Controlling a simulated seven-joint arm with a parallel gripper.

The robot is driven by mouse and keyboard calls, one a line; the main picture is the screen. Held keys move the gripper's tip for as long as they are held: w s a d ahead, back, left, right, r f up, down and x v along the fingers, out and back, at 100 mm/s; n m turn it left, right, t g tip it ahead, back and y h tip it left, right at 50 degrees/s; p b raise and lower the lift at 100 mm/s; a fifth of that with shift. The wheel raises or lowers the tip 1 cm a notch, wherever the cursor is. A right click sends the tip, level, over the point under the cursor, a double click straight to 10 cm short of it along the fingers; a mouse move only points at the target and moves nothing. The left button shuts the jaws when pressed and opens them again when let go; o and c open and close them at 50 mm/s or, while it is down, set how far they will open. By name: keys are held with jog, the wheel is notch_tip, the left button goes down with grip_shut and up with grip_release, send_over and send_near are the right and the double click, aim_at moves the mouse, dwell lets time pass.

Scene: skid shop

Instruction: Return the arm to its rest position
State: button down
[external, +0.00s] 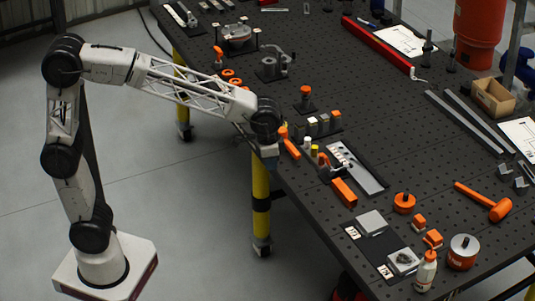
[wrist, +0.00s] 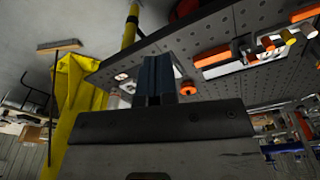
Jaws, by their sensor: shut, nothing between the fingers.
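My white and black arm reaches from its base on the left to the near edge of the dark perforated table (external: 300,205). My gripper (external: 270,163) is at that edge, beside an orange-handled item (external: 292,149), and looks empty. In the wrist view my gripper (wrist: 157,78) shows as dark fingers close together in front of a grey housing, shut with nothing between them. The table (wrist: 225,45) fills the upper right of that view. Whether the fingertips are over the table or just outside its edge is hard to tell.
Close to my gripper stand small white and yellow capped pieces (external: 315,151), a row of small blocks (external: 323,124) and a metal plate (external: 358,170). Grey floor (external: 190,220) is open between my base and the table.

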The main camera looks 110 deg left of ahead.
jog(key=s+d+m, duration=0.3)
jog(key=s+d, duration=1.2)
jog(key=s+d+f+m, duration=0.1)
jog(key=s+d+f, duration=0.1)
jog(key=s+d, duration=0.2)
jog(key=s+d+f+m+t, duration=0.1)
jog(key=s+d+f, duration=0.2)
jog(key=s, duration=0.7)
jog(key=shift+s+d+f+h, duration=0.2)
jog(key=shift+d+f+h, duration=0.1)
jog(key=shift+d+f, duration=0.1)
